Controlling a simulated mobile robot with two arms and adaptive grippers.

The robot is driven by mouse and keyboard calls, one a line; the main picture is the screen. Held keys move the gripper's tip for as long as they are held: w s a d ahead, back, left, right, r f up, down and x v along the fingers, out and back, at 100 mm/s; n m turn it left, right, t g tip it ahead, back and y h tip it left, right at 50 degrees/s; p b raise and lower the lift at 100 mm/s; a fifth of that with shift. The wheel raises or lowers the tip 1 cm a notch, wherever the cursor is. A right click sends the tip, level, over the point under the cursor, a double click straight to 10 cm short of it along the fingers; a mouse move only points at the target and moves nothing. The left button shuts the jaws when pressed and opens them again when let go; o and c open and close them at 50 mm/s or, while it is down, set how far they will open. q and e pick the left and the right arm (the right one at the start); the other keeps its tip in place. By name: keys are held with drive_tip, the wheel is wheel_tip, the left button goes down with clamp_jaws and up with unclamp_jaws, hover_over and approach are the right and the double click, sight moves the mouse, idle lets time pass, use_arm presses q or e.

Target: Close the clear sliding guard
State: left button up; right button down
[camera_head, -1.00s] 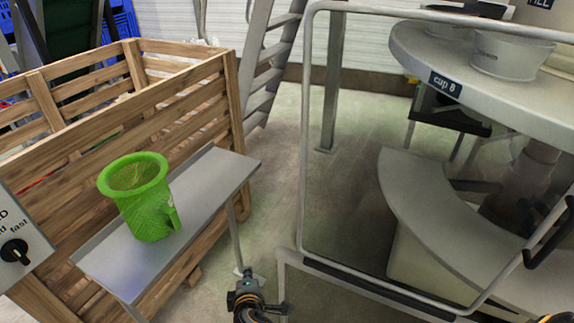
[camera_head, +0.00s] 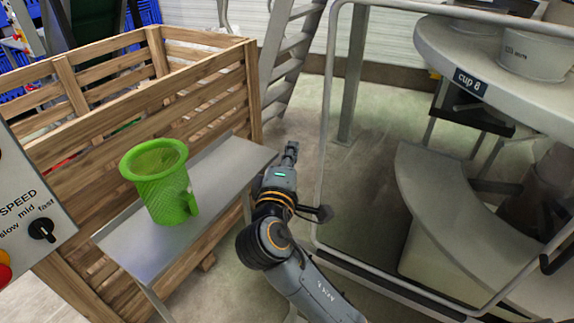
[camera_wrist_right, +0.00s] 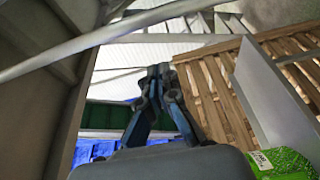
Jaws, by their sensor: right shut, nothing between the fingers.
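The clear guard is a see-through panel in a rounded grey tube frame (camera_head: 323,125), standing at the right of the head view in front of the round cup table. A dark handle (camera_head: 549,264) shows near its right edge. My right gripper (camera_head: 290,152) is just left of the frame's left upright, pointing away from me, apart from the handle. Its fingers are together and empty, as the right wrist view (camera_wrist_right: 158,72) also shows. A pale tube crosses the upper left of that view. My left gripper is not in view.
The speed control panel (camera_head: 35,200) is at far left. The round cup table (camera_head: 440,45) is beyond the guard.

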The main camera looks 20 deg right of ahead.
drive_tip(key=s+d, duration=0.1)
drive_tip(key=s+d+p, duration=0.1)
drive_tip(key=d, duration=0.1)
drive_tip(key=shift+d, duration=0.1)
idle(0.4)
